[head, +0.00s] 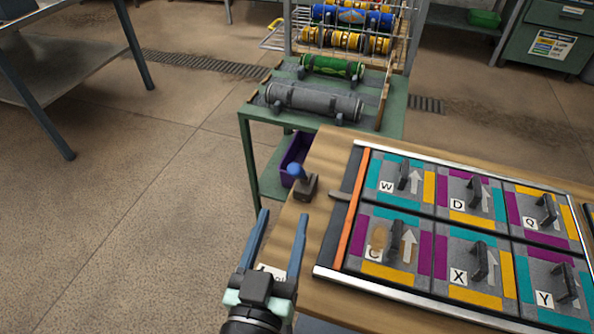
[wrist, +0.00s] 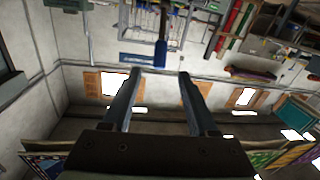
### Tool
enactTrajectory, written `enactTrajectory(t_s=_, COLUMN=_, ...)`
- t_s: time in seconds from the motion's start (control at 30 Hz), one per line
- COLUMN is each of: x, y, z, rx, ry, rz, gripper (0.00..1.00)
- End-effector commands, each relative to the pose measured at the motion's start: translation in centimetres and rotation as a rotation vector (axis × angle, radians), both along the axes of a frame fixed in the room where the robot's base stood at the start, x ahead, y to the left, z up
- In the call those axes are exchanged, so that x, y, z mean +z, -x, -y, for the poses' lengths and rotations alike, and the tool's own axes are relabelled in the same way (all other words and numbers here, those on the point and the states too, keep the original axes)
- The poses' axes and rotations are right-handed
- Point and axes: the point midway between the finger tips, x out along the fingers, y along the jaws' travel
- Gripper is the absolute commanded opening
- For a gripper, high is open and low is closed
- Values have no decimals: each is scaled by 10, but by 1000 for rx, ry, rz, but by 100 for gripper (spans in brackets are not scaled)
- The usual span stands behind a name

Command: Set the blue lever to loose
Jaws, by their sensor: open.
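The blue lever (head: 294,169) is a blue ball knob on a short stem above a dark base, at the left end of the wooden table (head: 325,157). Its stem leans a little to the left in the head view. My gripper (head: 284,213) is open and empty, pointing forward at the table's left edge. In the head view it appears nearer to me than the lever, apart from it. The wrist view shows the open fingers (wrist: 160,75) against a far wall, and no lever there. A white label (head: 272,271) is partly hidden behind my gripper; I cannot read it.
A metal-framed board (head: 329,274) of lettered tiles with dark handles and arrows lies right of the lever. An orange strip (head: 354,222) runs along its left end. A green cart (head: 247,122) with rolled rugs and a purple bin (head: 289,157) stand behind.

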Motion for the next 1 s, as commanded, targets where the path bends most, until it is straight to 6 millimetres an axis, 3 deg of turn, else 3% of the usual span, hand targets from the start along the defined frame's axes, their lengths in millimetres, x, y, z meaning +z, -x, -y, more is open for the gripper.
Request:
enactTrajectory(t_s=0.53, x=4, y=-95, z=18, rx=0, ry=-1, rz=2, gripper=59)
enactTrajectory(t_s=0.7, x=2, y=-108, z=21, rx=0, ry=0, rz=0, gripper=59)
enactTrajectory(t_s=1.0, x=2, y=-111, z=21, rx=0, ry=0, rz=1, gripper=59)
